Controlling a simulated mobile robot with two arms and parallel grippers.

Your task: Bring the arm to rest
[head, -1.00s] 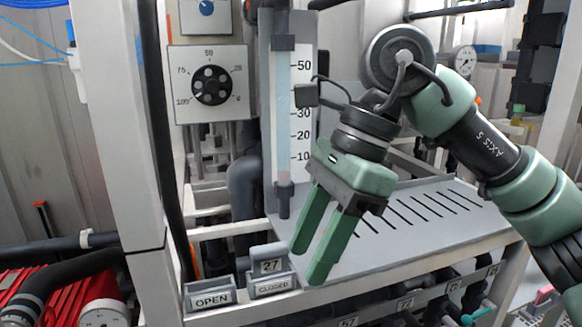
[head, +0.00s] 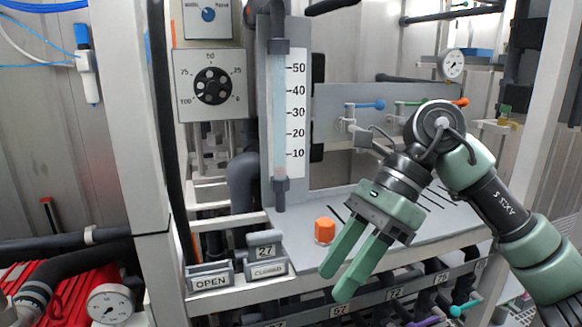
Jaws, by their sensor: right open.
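My right gripper (head: 342,284) has two green fingers and hangs at the front edge of the grey slotted shelf (head: 448,225). Its fingers are apart and nothing is between them. The fingers point down and to the left. My right arm (head: 500,210) comes in from the right side. My left gripper is not in the head view.
The OPEN holder (head: 210,277) and CLOSED holder (head: 266,266) sit at the front left. Behind are a scaled tube (head: 279,115), a dial (head: 213,86), and valves with blue (head: 372,105) and orange (head: 460,102) handles.

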